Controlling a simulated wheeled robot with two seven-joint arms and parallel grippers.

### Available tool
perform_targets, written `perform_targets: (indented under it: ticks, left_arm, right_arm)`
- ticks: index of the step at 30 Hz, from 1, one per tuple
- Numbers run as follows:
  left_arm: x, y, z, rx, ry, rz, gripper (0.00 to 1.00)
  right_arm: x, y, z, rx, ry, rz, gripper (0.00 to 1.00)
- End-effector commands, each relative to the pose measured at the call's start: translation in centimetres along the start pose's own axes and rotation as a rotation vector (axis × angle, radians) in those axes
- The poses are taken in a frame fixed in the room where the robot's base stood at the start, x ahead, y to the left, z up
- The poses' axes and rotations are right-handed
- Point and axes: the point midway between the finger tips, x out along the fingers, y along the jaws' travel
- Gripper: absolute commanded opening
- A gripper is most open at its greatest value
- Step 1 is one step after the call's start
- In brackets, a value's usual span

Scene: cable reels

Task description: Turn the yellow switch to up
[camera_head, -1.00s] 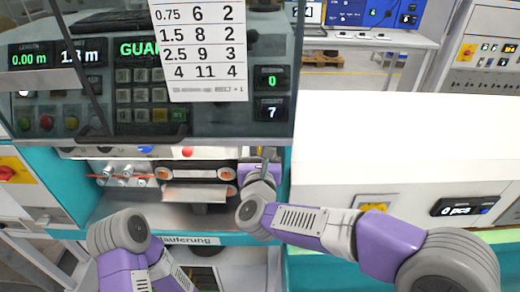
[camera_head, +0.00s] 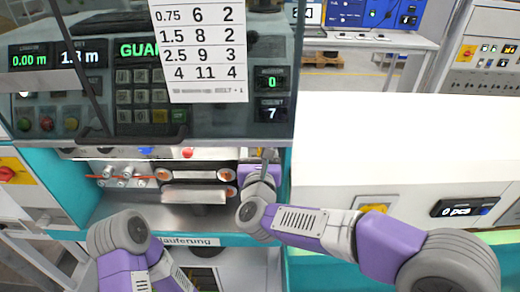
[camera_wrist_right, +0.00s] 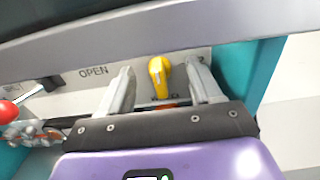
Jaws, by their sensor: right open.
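The yellow switch (camera_wrist_right: 158,72) is a rounded lever on a pale panel in the right wrist view, beside the printed word OPEN. It stands roughly upright in that picture, leaning slightly. My right gripper (camera_wrist_right: 161,76) is open, with one finger on each side of the switch and visible gaps between. In the head view my right gripper (camera_head: 262,168) reaches into the machine bay under the hood, and the switch is hidden there. My left arm shows at the bottom of the head view, but its gripper is not visible.
A dark hood (camera_head: 200,125) with displays and a number chart hangs over the bay. Rollers (camera_head: 195,175) and a red knob (camera_head: 187,152) sit left of my right gripper. In the right wrist view a grey edge (camera_wrist_right: 130,35) and teal wall (camera_wrist_right: 245,70) are close by.

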Motion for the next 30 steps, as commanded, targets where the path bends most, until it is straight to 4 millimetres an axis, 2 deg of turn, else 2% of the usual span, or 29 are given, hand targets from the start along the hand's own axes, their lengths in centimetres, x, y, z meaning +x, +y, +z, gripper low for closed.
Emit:
perform_targets:
  ticks: [7, 30]
  left_arm:
    - [0.4, -0.2, 0.0, 0.000, 0.000, 0.000, 0.64]
    - [3.2, -1.2, -0.1, 0.000, 0.000, 0.000, 0.64]
  right_arm:
    - [-0.6, 0.0, 0.0, 0.001, -0.002, 0.001, 0.64]
    - [-6.8, 0.0, 0.0, 0.001, -0.002, 0.002, 0.64]
